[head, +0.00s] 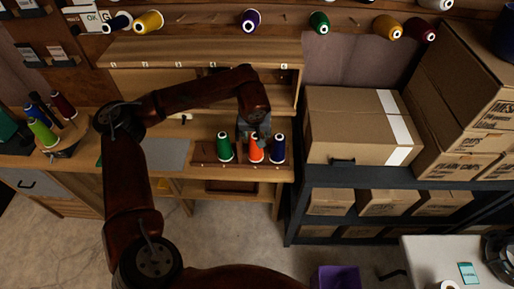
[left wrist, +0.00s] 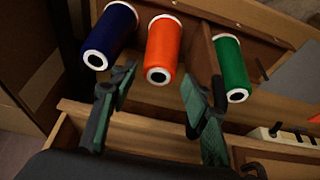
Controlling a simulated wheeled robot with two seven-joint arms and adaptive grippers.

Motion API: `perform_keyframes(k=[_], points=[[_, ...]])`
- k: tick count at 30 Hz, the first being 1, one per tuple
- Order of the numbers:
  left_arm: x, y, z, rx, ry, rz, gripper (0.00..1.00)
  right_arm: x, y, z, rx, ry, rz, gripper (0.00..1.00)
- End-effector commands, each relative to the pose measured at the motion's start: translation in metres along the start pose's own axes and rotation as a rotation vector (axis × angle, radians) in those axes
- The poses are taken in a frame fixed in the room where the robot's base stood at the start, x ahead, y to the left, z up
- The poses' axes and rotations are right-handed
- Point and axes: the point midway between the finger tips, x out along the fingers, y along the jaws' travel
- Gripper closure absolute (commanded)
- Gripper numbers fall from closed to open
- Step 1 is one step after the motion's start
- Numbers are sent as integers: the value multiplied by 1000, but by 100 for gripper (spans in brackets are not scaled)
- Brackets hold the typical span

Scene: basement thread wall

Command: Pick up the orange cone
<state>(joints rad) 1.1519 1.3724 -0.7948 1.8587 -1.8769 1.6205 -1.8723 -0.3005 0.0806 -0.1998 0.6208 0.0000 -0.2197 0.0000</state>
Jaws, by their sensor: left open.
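The orange cone (head: 256,153) stands upright on a wooden shelf, between a green cone (head: 225,147) and a blue cone (head: 278,148). My left gripper (head: 256,133) is above and at the orange cone, partly covering its top in the head view. In the left wrist view the orange cone (left wrist: 164,50) lies beyond the gap between the open fingers of my left gripper (left wrist: 158,90). The blue cone (left wrist: 111,35) is left of it and the green cone (left wrist: 231,67) right of it. Nothing is between the fingertips. My right gripper is not in view.
A cardboard box (head: 362,125) stands on a dark shelf unit to the right. More thread cones, such as a purple one (head: 251,20), hang on the wall above. A power strip (left wrist: 285,137) lies near the shelf. A purple bin (head: 338,277) is on the floor.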

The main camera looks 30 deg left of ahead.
Motion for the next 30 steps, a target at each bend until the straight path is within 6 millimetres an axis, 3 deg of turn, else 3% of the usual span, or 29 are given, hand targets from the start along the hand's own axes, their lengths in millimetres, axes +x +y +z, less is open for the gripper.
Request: perform_keyframes(k=[7,15,23,30], points=[[20,1,-1,3,-2,2,57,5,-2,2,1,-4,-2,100],[58,1,-4,4,-3,3,57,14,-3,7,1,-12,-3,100],[60,1,-5,4,0,5,57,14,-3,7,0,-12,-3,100],[60,1,-4,4,0,5,73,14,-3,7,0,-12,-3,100]])
